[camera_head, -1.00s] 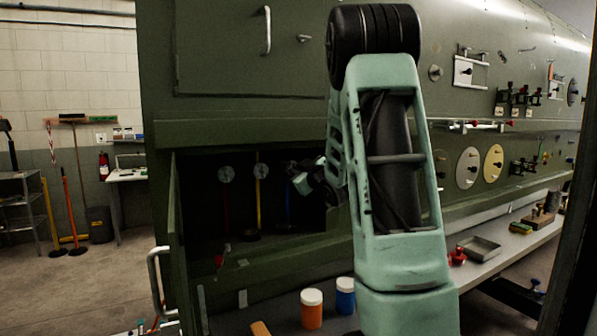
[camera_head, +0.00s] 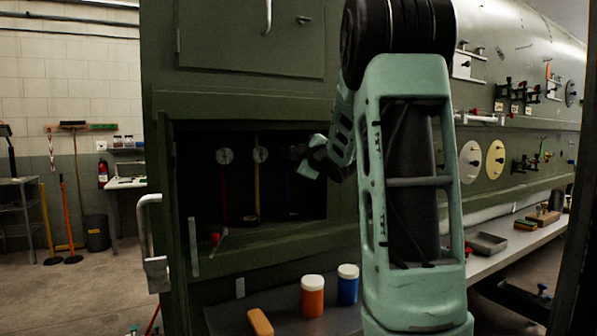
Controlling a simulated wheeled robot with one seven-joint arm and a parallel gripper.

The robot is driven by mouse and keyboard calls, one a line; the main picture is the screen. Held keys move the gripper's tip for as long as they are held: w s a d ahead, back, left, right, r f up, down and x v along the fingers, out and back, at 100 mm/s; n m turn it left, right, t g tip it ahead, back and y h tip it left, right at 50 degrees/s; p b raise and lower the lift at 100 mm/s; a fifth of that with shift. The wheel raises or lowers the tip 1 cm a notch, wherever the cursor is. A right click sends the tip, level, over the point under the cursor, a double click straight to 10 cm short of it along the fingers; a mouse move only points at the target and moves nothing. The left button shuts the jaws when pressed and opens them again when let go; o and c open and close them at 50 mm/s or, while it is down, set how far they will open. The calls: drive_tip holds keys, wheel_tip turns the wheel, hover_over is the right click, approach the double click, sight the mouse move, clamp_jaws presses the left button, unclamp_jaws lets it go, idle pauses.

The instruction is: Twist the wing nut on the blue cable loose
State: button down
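The blue cable (camera_head: 290,187) hangs as a faint dark blue line at the right of the open dark bay. Its upper end and the wing nut are hidden behind or lost in the dark around my gripper (camera_head: 299,150). My gripper is at the top of this cable, small and dark, and its fingers are too unclear to show whether they are open or touching anything.
The bay's open door (camera_head: 170,220) with its metal handle (camera_head: 149,225) stands at the left. My arm blocks the view right of the bay.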

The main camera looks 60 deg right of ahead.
drive_tip(key=shift+f+n+b, duration=0.15)
drive_tip(key=shift+n+b, duration=5.35)
drive_tip(key=shift+b, duration=0.4)
drive_tip(key=c, duration=1.4)
unclamp_jaws()
drive_tip(key=shift+c, duration=0.2)
drive_tip(key=shift+s+a, duration=0.1)
